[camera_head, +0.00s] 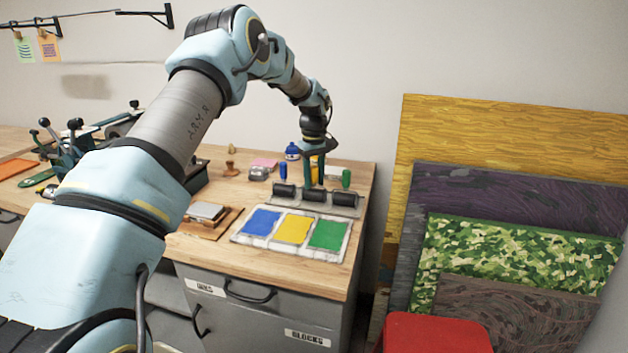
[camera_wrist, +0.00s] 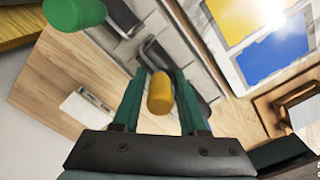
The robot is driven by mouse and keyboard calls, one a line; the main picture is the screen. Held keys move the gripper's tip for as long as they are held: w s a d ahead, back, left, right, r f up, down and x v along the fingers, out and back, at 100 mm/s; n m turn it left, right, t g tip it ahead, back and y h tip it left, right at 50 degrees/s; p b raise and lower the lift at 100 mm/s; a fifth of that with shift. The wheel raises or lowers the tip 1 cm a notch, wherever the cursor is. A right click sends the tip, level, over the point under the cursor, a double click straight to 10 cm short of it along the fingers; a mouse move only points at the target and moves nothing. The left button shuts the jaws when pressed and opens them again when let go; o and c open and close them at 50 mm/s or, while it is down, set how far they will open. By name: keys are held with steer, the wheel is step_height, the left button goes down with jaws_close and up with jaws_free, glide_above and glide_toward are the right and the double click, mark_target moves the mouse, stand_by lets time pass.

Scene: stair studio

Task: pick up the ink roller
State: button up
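Three ink rollers with black cylinders lie on a grey rack (camera_head: 331,208) at the back right of the bench. The left one has a blue handle (camera_head: 283,170), the right one a green handle (camera_head: 346,178). In the wrist view, the green handle (camera_wrist: 76,13) is at upper left, and a yellow handle (camera_wrist: 160,93) stands between my gripper's fingers. My gripper (camera_head: 314,177) points down over the middle roller (camera_head: 314,195). In the wrist view, my gripper (camera_wrist: 160,72) is open around the yellow handle, with small gaps visible on both sides. The fingers hide part of the rack.
An ink slab (camera_head: 238,239) with blue, yellow and green patches lies in front of the rack. Large patterned panels (camera_head: 510,135) lean to the right, beside a red stool (camera_head: 435,332).

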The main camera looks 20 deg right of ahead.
jaws_close()
steer(key=shift+r, duration=0.15)
stand_by(0.4)
step_height(320, 180, up, 10)
steer(key=b, duration=0.3)
steer(key=shift+c, duration=1.2)
jaws_free()
jaws_close()
